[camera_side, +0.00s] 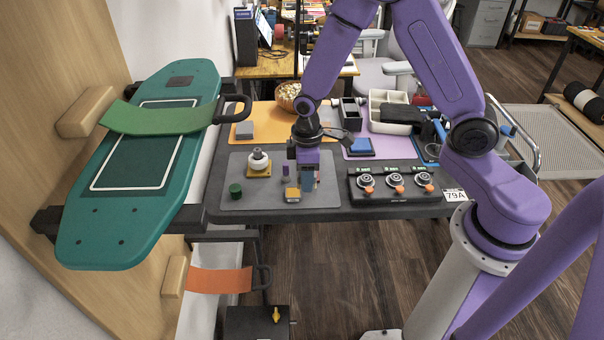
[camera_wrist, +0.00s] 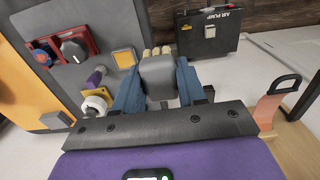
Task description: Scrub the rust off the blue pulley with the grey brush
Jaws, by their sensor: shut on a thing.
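My gripper (camera_wrist: 157,88) has blue fingers shut on a grey block with pale bristles, the grey brush (camera_wrist: 158,72). In the side view my gripper (camera_side: 307,184) points down, low over the grey mat, and hides most of the brush.
A panel with knobs (camera_side: 394,197) is to the right. A blue flat piece (camera_side: 361,145) lies behind it. Bare mat lies between the green cylinder and the yellow-topped block.

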